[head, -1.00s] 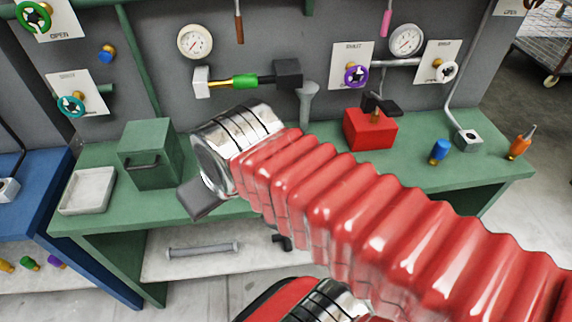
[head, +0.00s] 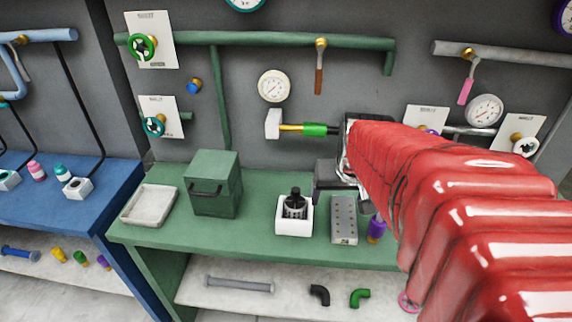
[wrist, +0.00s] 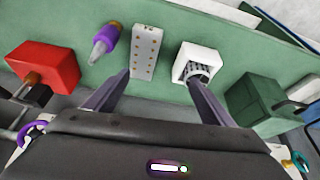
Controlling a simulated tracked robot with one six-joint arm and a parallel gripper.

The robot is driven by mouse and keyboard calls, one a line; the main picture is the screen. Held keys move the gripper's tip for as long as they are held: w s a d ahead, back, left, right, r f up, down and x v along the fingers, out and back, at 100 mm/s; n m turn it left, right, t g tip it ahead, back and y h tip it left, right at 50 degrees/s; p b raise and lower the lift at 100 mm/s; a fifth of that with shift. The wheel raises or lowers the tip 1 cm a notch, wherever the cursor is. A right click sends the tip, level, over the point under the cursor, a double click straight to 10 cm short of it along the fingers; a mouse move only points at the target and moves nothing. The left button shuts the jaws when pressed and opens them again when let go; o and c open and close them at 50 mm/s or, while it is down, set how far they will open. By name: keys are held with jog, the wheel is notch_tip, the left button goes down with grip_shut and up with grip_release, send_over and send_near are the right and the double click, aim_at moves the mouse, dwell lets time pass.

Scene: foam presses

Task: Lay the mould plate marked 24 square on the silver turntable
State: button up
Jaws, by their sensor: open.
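I see no plate with a readable 24 and no silver turntable in either view. My gripper (wrist: 158,78) is open and empty in the wrist view, with its two grey fingers apart above the green bench. In the head view my gripper (head: 334,175) is partly hidden by my red-sleeved arm. A pale grey block with rows of small holes (head: 343,221) lies on the bench just below it; the block also shows beyond the fingers in the wrist view (wrist: 146,53).
On the green bench (head: 265,250) stand a white square holder (head: 294,228) with a black piece, a green box (head: 213,190), a shallow tray (head: 150,204) and a purple bottle (head: 375,230). A red box (wrist: 45,65) is left in the wrist view. Pipes and gauges line the wall.

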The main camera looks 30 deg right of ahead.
jog(key=shift+m, duration=0.5)
jog(key=d, duration=0.1)
jog(key=d+f, duration=0.1)
jog(key=d, duration=0.2)
jog(key=shift+s+d+f, duration=0.2)
jog(key=shift+s+d, duration=0.05)
jog(key=shift+d, duration=0.1)
jog(key=shift+f, duration=0.1)
send_over(344, 215)
jog(key=s+a, duration=0.1)
jog(key=s, duration=0.2)
jog(key=shift+w+a+f, duration=0.1)
jog(key=shift+w+f, duration=0.05)
jog(key=shift+f, duration=1.8)
jog(key=shift+w+f, duration=0.1)
jog(key=shift+f, duration=1.85)
jog(key=shift+a+x, duration=0.15)
jog(key=shift+x, duration=0.55)
jog(key=shift+a+x, duration=0.1)
jog(key=shift+x, duration=1.85)
jog(key=shift+w+d+r, duration=0.1)
jog(key=shift+d, duration=0.05)
jog(key=shift+c, duration=0.4)
